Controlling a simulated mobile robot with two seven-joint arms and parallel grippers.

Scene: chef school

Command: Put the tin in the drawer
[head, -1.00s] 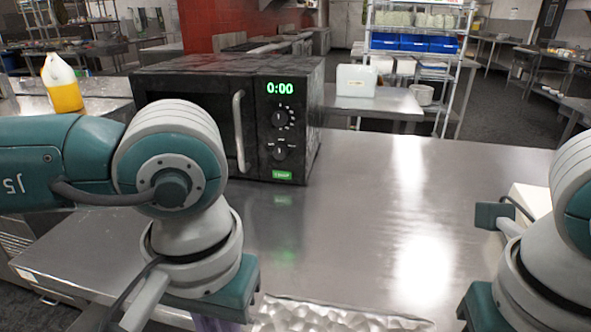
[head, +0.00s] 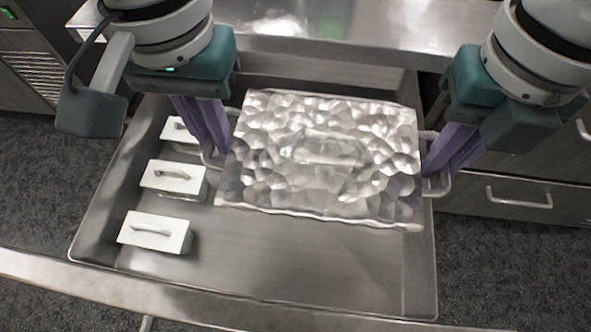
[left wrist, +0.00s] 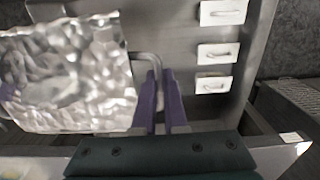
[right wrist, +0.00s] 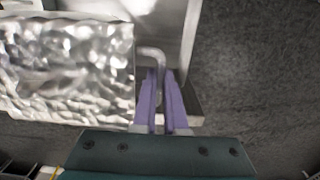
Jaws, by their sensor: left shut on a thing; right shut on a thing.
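The tin (head: 320,155) is a wide rectangular pan with a crumpled silver foil top and a wire handle at each end. It is over the back right part of the open drawer (head: 300,262). I cannot tell whether it touches the drawer floor. My left gripper (head: 216,152) is shut on the tin's left handle, which shows in the left wrist view (left wrist: 152,62). My right gripper (head: 436,172) is shut on the right handle, close to the drawer's right wall; it shows in the right wrist view (right wrist: 152,54).
Several small white-lidded containers stand in a row along the drawer's left side, the front one (head: 155,231) clear of the tin. The drawer floor in front of the tin is bare. The steel counter (head: 350,45) lies behind the drawer.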

